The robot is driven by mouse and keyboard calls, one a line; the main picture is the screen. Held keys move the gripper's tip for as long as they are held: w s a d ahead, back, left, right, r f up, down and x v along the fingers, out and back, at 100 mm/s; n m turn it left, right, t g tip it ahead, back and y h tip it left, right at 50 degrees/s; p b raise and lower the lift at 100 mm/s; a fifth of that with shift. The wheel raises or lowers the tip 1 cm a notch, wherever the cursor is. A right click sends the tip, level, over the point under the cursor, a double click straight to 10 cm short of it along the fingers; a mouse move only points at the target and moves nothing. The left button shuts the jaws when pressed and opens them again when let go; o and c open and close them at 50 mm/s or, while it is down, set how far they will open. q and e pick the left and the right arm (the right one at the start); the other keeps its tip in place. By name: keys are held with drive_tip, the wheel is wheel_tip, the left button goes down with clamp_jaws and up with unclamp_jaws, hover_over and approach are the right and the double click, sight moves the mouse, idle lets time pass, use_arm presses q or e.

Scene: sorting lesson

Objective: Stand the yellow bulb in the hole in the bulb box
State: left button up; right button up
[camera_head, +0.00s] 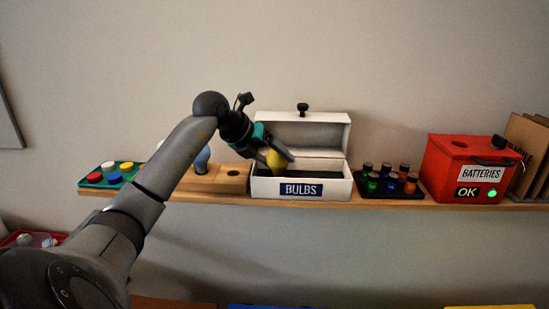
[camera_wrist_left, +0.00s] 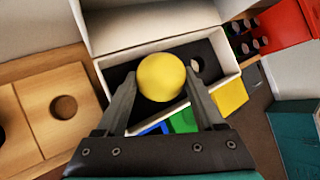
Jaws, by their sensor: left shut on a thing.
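The yellow bulb (camera_head: 275,161) is held in my left gripper (camera_head: 268,152), which is shut on it. In the head view the bulb overlaps the opening of the white bulb box (camera_head: 330,187), marked BULBS, whose lid is open. In the left wrist view the yellow bulb (camera_wrist_left: 160,77) sits between the two fingers, in front of the box's dark insert (camera_wrist_left: 210,50). A round hole (camera_wrist_left: 197,65) shows in the insert to the right of the bulb. The bulb's lower end is hidden, and I cannot tell its exact height above the insert.
A wooden block (camera_head: 217,182) with an empty hole stands left of the box; a blue bulb (camera_head: 202,160) there is partly behind my arm. Right of the box are a black battery rack (camera_head: 375,193) and a red battery box (camera_head: 450,160). The shelf (camera_head: 330,202) is narrow.

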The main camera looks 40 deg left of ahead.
idle(0.8)
use_arm(q)
drive_tip(key=o, duration=0.6)
drive_tip(key=o, duration=0.4)
drive_tip(key=shift+r+p, duration=1)
drive_tip(key=shift+r, duration=0.55)
idle(0.9)
drive_tip(key=shift+r+p, duration=2.8)
drive_tip(key=shift+r, duration=0.9)
